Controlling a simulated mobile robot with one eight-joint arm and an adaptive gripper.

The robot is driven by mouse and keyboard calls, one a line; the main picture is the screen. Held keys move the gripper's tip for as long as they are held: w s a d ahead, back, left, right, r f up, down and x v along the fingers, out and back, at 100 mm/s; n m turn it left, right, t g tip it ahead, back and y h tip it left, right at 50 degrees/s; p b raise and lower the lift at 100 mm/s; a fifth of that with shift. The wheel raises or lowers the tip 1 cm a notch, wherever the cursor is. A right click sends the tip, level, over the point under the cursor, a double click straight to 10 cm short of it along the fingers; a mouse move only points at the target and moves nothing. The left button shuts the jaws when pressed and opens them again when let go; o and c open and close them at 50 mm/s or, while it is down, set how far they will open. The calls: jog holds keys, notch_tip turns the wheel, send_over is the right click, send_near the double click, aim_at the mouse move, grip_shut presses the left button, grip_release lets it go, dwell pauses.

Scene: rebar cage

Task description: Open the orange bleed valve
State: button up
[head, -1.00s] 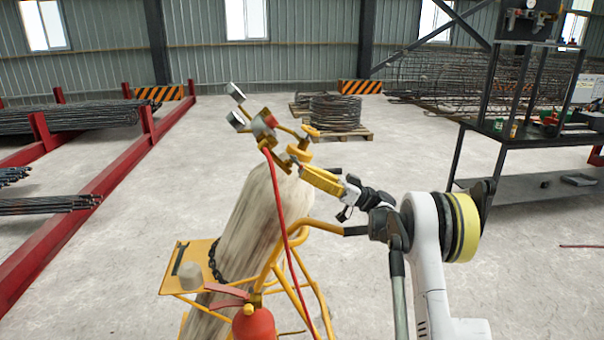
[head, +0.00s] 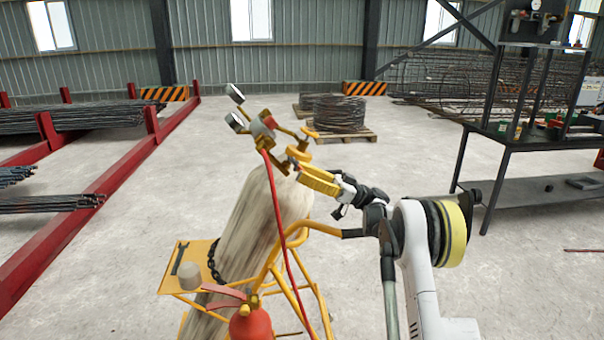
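A tall pale, dirty gas cylinder (head: 247,222) stands tilted in the picture on a yellow cart (head: 188,254). On its top sit a brass regulator (head: 264,128) with two round gauges and several orange fittings. One orange handle (head: 309,132) sticks out at the upper right, and a rounder orange knob (head: 298,153) sits below it. I cannot tell for sure which is the bleed valve. My gripper (head: 294,165), with yellow sides, reaches in from the right, its tips close beside the lower knob and valve body. Contact and the finger gap are too small to make out.
A red hose (head: 280,217) hangs from the regulator down the cylinder. A red fire extinguisher (head: 250,324) is at the cart's front. A dark workbench (head: 500,140) stands at the right, red racks of rebar (head: 85,200) at the left.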

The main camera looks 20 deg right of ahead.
jog(key=shift+s+d+f, duration=0.1)
jog(key=shift+d+f, duration=0.15)
jog(key=shift+d, duration=0.2)
jog(key=s+d+f, duration=0.1)
jog(key=s+d, duration=0.2)
jog(key=d, duration=1.2)
jog(key=shift+d+f, duration=0.15)
jog(key=shift+f, duration=0.25)
